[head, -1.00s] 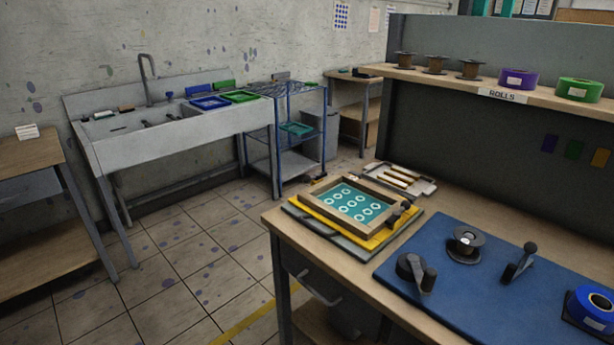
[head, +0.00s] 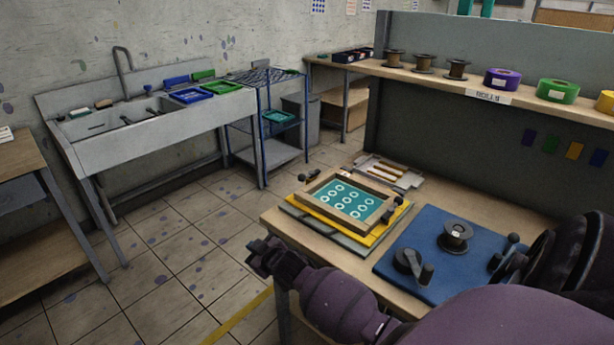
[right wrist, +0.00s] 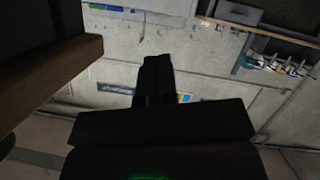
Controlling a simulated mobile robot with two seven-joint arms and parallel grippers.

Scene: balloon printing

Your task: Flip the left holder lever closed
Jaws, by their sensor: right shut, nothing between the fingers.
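A wooden-framed screen (head: 346,197) with teal mesh and white rings lies on a yellow and grey base (head: 333,229). A small black lever (head: 308,176) sits at its far left corner and another (head: 399,201) at its right corner; their exact positions are too small to tell. My left gripper is out of view.
My right arm covers the board's near right part. A tray with wooden-handled tools (head: 385,172) lies behind the screen. A shelf with spools and colored rolls (head: 557,91) runs along the back. The floor between table and sink (head: 160,125) is clear.

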